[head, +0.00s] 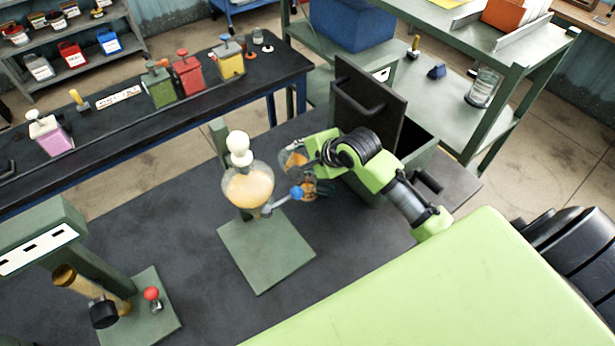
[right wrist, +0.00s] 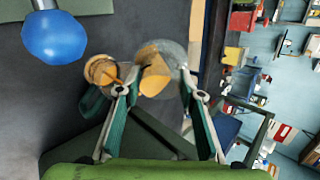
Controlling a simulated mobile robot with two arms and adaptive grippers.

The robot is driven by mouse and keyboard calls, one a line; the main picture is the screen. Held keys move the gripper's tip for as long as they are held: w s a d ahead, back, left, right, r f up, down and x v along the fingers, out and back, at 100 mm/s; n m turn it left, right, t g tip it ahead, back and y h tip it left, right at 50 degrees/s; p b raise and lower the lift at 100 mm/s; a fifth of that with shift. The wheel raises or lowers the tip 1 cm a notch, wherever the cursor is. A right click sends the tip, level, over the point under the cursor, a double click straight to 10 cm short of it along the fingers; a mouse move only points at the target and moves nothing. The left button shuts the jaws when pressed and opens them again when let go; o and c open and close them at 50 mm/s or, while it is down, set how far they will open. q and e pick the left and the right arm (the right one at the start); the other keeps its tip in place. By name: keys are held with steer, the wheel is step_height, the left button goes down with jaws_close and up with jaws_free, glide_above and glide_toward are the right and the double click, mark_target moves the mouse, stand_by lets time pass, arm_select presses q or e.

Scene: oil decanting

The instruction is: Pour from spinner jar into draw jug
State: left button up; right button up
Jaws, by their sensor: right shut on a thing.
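My right gripper (head: 302,160) is shut on a clear glass vessel with amber liquid (head: 293,159), tilted beside the funnel stand. It also shows between my fingers in the right wrist view (right wrist: 155,75). A second small round vessel with amber contents (right wrist: 103,70) sits close beside it, by the left finger; in the head view it shows just below the gripper (head: 318,188). A thin orange streak lies between the two vessels in the wrist view. I cannot tell by looks which is the spinner jar and which the draw jug. My left gripper is out of view.
A glass funnel of amber liquid (head: 248,188) with a white stopper stands on a green base (head: 265,252), its blue tap knob (head: 296,192) close to my gripper. A green cabinet with an upright dark door (head: 368,105) is behind. A green press stand (head: 150,310) is front left.

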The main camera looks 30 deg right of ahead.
mark_target(288, 153)
steer(key=shift+f, duration=0.1)
steer(key=shift+s+t+y+b, duration=0.1)
steer(key=shift+t+y+b, duration=0.3)
steer(key=shift+t+y, duration=0.15)
stand_by(0.6)
steer(key=shift+w+r+g+h+p, duration=0.2)
steer(key=shift+r+g+h+p, duration=0.3)
steer(key=shift+p, duration=0.15)
steer(key=shift+w+a+r+g+h, duration=0.25)
steer(key=shift+r+g+h, duration=0.3)
steer(key=shift+g+h, duration=0.15)
steer(key=shift+r+n+g+h, duration=0.3)
steer(key=shift+r+g, duration=0.15)
steer(key=shift+r, duration=0.6)
steer(key=shift+w+a+r+g+h, duration=0.5)
steer(key=shift+w+a+g+h, duration=0.1)
steer(key=shift+w+a, duration=0.15)
steer(key=w+a+r+g+h, duration=0.1)
steer(key=r+g, duration=0.1)
steer(key=r, duration=0.3)
steer(key=w+a+r+n+g+h, duration=0.1)
steer(key=w+a+r+g+h, duration=0.1)
steer(key=r, duration=0.3)
steer(key=shift+w+r+b, duration=0.15)
steer(key=shift+w+b, duration=0.05)
steer(key=shift+b, duration=0.1)
